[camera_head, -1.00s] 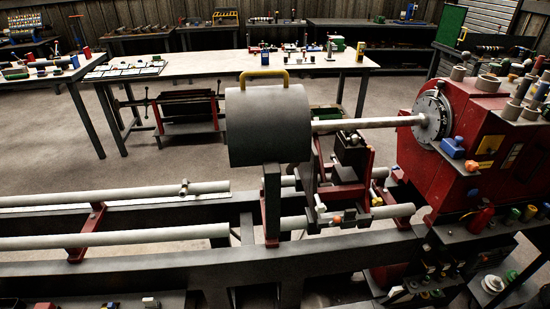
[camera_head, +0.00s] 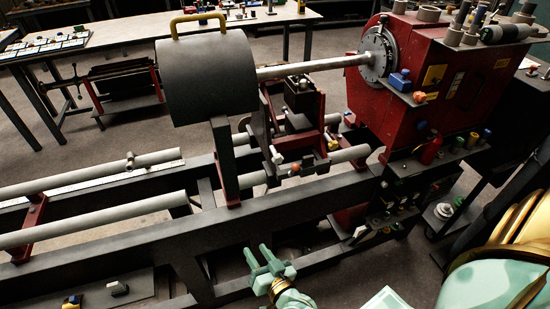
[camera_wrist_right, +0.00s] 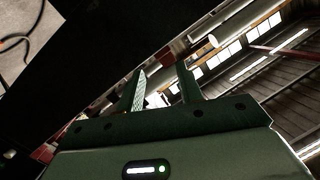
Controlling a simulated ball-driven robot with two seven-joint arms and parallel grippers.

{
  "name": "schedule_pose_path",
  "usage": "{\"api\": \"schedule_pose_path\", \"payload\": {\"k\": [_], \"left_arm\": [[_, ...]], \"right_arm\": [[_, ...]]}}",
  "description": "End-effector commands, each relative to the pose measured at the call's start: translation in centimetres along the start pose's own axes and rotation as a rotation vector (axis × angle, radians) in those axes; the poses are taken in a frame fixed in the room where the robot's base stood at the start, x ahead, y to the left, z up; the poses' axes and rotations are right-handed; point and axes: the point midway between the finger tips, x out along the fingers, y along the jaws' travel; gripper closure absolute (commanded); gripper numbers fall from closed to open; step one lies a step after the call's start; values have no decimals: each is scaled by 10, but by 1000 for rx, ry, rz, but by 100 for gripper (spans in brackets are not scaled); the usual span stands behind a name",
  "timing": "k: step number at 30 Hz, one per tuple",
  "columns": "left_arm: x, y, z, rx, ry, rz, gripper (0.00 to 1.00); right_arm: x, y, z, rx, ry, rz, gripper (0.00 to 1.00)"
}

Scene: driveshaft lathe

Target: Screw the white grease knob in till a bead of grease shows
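A small white round knob (camera_head: 444,210) sits on the low shelf below the red lathe headstock (camera_head: 420,75). A small white part (camera_head: 276,155) also shows on the front of the red tool carriage (camera_head: 300,135). I cannot tell for sure which is the grease knob, and no bead of grease can be made out. My right gripper (camera_head: 258,250) is in front of and below the lathe bed, apart from both. Its two fingers stand apart with nothing between them, as the right wrist view (camera_wrist_right: 161,72) also shows. My left gripper is out of view.
The dark lathe bed (camera_head: 130,240) crosses the view beyond my right gripper. A grey cylindrical cover (camera_head: 205,78) with a yellow handle surrounds part of the shaft (camera_head: 315,67). Several bottles and caps stand on the right shelf. A workbench (camera_head: 130,28) stands behind.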

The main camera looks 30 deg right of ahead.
Motion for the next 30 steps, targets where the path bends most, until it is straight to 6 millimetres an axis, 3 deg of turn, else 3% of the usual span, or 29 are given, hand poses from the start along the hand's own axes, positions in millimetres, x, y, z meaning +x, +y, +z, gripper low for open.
{"api": "schedule_pose_path", "payload": {"k": [1, 3, 6, 10, 14, 30], "left_arm": [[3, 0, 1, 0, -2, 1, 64], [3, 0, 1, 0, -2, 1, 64], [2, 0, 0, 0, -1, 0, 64], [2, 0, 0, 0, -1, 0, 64], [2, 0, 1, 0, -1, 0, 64], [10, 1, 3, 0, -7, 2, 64]], "right_arm": [[10, -6, -48, 88, 174, 17, 64], [9, -4, -105, 196, 383, 57, 64], [-2, 7, -147, 285, 556, 113, 64], [-9, 17, -158, 310, 627, 157, 64], [2, 21, -166, 300, 633, 162, 64], [101, 50, -233, 298, 628, 159, 64]]}}
